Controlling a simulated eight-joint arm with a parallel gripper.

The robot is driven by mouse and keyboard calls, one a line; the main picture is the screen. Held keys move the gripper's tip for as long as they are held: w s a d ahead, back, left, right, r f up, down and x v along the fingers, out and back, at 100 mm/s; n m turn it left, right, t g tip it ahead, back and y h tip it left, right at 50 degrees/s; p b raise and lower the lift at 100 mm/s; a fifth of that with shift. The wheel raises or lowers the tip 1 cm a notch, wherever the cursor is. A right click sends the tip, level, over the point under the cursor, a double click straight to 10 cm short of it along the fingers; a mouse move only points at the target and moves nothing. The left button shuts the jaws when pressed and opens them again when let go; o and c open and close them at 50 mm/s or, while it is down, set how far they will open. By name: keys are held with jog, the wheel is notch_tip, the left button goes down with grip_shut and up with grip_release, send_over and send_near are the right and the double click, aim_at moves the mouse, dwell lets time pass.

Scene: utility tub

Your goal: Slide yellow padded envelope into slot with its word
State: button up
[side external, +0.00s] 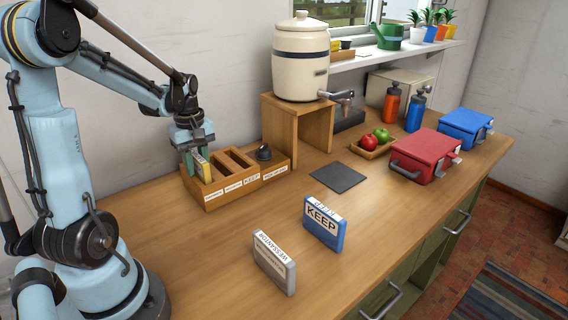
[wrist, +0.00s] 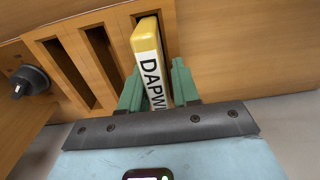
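The yellow padded envelope (side external: 204,170) stands upright at the leftmost slot of the wooden slotted rack (side external: 232,195) in the side view. Its lower end is hidden by the rack's front, so its depth in the slot is unclear. My gripper (side external: 196,157) is above that slot with its green fingers around the envelope. In the wrist view the envelope (wrist: 147,45) shows black lettering starting "DAPW", and my gripper (wrist: 157,75) has a finger against each side of it. The rack's front has white word labels; "KEEP" is readable, the leftmost is too small to read.
Two more slots look empty. A dark knob-like object (side external: 264,152) sits at the rack's right end. A blue "KEEP" packet (side external: 324,228) and a grey labelled packet (side external: 273,265) stand on the counter. A dark mat (side external: 338,177) lies beyond; a cream dispenser (side external: 301,65) stands behind.

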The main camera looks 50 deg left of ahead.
jog(key=shift+o, duration=0.7)
jog(key=shift+w, duration=0.15)
notch_tip(320, 180, up, 12)
jog(key=shift+r, duration=0.1)
dwell(0.4)
jog(key=w+d+f+m+t, duration=0.1)
jog(key=d+f+m+t, duration=0.1)
jog(key=d+m, duration=0.7)
jog(key=w+d+f+m+t, duration=0.1)
jog(key=d+f+m+t, duration=0.2)
jog(key=d+m, duration=0.6)
jog(key=d+t, duration=0.2)
jog(key=d, duration=0.3)
jog(key=shift+f, duration=0.35)
